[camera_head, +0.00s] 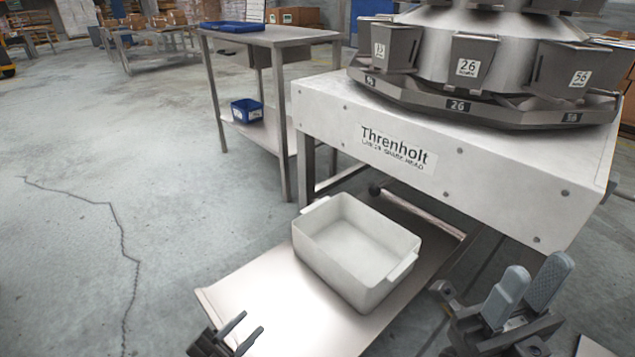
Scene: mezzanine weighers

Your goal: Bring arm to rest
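My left gripper (251,322) is at the bottom edge, left of centre, over the near end of the metal shelf. Its two thin fingers stand apart with nothing between them. My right gripper (540,270) is at the lower right, in front of the white machine frame. Its two grey padded fingers point up and are apart, with nothing between them. Both grippers are clear of the white bin (368,275). Most of both arms is out of the picture.
The empty white bin sits on a low metal shelf (243,290) below the Threnholt weigher frame (480,175). The weigher has numbered hoppers (472,60). A steel table (290,35) behind holds a blue tray (232,27) and a blue bin (247,111). Cracked floor at left is open.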

